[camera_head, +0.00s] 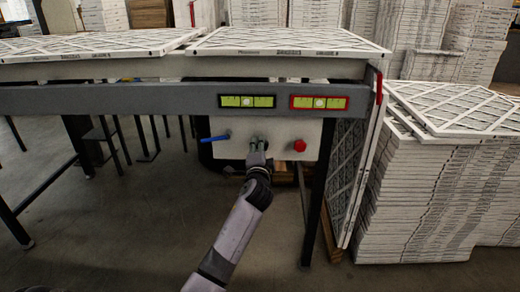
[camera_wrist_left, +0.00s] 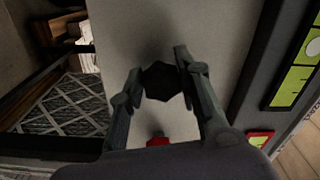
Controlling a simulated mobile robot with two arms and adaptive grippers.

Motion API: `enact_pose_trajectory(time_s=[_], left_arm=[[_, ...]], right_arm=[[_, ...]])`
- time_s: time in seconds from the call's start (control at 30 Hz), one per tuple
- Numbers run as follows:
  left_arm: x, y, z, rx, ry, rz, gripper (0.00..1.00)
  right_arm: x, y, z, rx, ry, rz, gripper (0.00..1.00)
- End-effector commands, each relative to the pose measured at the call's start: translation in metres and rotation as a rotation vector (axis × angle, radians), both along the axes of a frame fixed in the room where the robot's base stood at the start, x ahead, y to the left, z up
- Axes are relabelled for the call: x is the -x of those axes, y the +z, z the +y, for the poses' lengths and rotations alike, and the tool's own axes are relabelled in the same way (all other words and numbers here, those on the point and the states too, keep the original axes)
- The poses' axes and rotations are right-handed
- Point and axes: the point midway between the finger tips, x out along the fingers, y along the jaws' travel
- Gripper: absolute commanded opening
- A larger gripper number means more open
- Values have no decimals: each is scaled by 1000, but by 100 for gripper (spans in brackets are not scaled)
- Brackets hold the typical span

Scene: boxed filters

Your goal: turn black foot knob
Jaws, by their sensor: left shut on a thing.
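The black knob (camera_wrist_left: 162,80) is a dark faceted knob on the pale panel (camera_head: 280,130) under the table's front beam. My left gripper (camera_head: 257,147) reaches up to it from below and hides most of it in the head view. In the left wrist view, the two fingers of my left gripper (camera_wrist_left: 161,72) are closed on opposite sides of the knob. My right gripper is in neither view.
A blue lever (camera_head: 215,138) is left of the black knob, a red knob (camera_head: 300,146) right. Two green levels (camera_head: 246,101) are on the grey beam (camera_head: 120,99). Filters lie on top; a filter stack (camera_head: 420,190) stands at right.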

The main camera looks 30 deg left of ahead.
Motion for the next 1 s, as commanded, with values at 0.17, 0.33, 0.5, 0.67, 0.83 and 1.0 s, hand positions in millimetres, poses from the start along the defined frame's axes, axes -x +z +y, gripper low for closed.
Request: enact_pose_trajectory(time_s=[0.17, 0.33, 0.5, 0.67, 0.83, 1.0], left_arm=[[0, -2, 0, 8, 2, 0, 3], [0, -2, 1, 8, 2, 1, 3], [0, -2, 0, 7, 2, 1, 37], [0, -1, 0, 6, 1, -1, 48], [0, -1, 0, 5, 1, -2, 51], [1, 0, 0, 5, 0, -2, 51]], right_arm=[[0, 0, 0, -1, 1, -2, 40], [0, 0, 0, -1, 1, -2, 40], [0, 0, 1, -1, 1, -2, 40], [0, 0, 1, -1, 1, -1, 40], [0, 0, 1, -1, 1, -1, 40], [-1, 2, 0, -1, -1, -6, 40]])
